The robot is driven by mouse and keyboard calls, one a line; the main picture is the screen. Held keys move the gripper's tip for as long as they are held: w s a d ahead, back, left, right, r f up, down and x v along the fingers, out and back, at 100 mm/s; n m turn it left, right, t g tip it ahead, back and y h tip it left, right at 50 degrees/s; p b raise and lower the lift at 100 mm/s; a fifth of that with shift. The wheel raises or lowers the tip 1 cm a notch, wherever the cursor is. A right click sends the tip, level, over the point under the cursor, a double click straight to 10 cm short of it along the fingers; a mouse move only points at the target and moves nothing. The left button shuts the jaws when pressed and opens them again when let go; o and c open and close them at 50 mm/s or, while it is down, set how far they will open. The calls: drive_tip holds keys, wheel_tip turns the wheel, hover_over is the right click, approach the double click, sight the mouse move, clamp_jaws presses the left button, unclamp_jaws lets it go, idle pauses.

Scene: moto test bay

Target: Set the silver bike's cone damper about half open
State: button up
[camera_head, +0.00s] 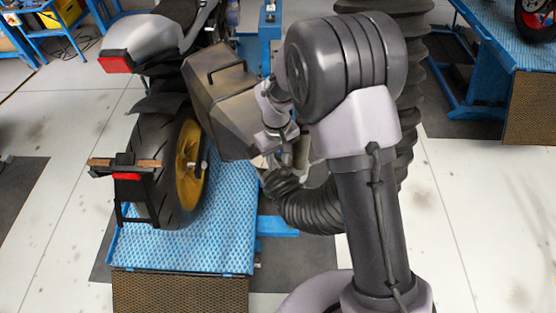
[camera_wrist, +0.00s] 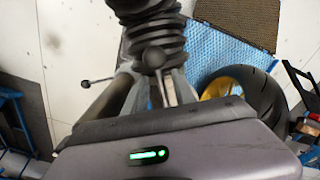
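The silver bike (camera_head: 160,38) stands at the left in the head view, rear end towards me. A black ribbed hose (camera_head: 315,207) runs up to a small metallic fitting beside the bike, mostly hidden by my arm. In the wrist view the hose (camera_wrist: 150,25) comes down to a grey cone (camera_wrist: 106,97). A thin rod with a small dark ball (camera_wrist: 84,81) sticks out to the left.
A boxy grey-brown case (camera_head: 230,105) with a handle hangs beside the rear wheel (camera_head: 170,150). The blue lift platform (camera_head: 185,240) lies below. A thick black bellows (camera_head: 412,70) stands behind my arm. Another blue lift (camera_head: 510,45) is at the right.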

drive_tip(key=shift+f, duration=0.2)
drive_tip(key=shift+c, duration=0.4)
drive_tip(key=shift+w, duration=0.1)
clamp_jaws()
drive_tip(key=shift+r, duration=0.1)
idle(0.8)
